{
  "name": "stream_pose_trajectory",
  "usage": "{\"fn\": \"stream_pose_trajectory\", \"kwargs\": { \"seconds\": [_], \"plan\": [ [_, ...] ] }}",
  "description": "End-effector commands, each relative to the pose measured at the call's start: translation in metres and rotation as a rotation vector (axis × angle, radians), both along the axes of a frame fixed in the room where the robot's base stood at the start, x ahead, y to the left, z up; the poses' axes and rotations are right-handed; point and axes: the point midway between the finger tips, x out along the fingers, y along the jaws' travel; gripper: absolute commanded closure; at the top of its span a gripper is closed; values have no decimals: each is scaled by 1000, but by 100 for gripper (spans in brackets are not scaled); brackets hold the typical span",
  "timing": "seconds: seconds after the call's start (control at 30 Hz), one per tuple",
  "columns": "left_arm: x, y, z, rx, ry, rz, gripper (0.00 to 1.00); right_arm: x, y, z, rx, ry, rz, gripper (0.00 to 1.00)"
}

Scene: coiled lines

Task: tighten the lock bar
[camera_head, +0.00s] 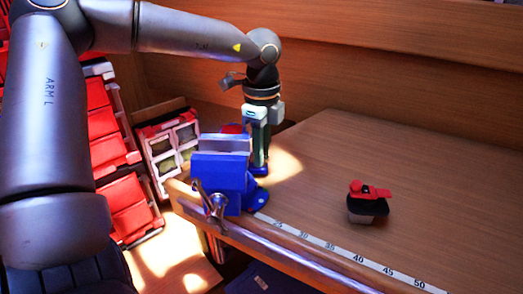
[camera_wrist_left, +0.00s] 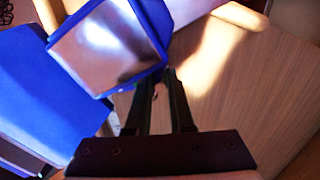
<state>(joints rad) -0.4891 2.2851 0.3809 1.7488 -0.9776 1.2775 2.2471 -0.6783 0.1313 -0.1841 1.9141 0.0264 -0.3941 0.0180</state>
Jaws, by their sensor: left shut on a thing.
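A blue bench vise (camera_head: 222,178) with pale metal jaws is fixed at the left corner of the wooden bench, with its steel screw handle (camera_head: 212,206) at the front. My left gripper (camera_head: 262,166) points down close behind the vise's right side, low over the blue base. In the left wrist view the gripper (camera_wrist_left: 158,82) has its two dark fingers close together beside the blue vise body (camera_wrist_left: 140,35). It is shut on what I take to be the lock bar, which is mostly hidden by the fingers and the vise. My right gripper is not in view.
A dark and grey object with a red top (camera_head: 368,202) stands on the bench (camera_head: 320,150) to the right. A white measuring strip (camera_head: 345,254) runs along the front edge. Red bins (camera_head: 128,205) and a sectioned case (camera_head: 168,148) are at the left. The bench's middle is clear.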

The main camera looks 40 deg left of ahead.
Motion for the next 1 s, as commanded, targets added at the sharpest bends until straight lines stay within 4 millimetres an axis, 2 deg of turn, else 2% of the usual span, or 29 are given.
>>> {"fn": "stream_pose_trajectory", "kwargs": {
  "seconds": [0.33,0.37,0.6,0.87,1.0],
  "plan": [
    [1,1,1,3,-2,0,100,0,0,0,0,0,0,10],
    [1,1,1,3,-2,0,77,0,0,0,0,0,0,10],
    [0,0,1,2,-2,0,50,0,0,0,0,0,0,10],
    [0,0,1,1,-1,0,49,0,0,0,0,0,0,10],
    [1,0,11,3,-4,1,49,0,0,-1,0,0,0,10]
  ]
}}
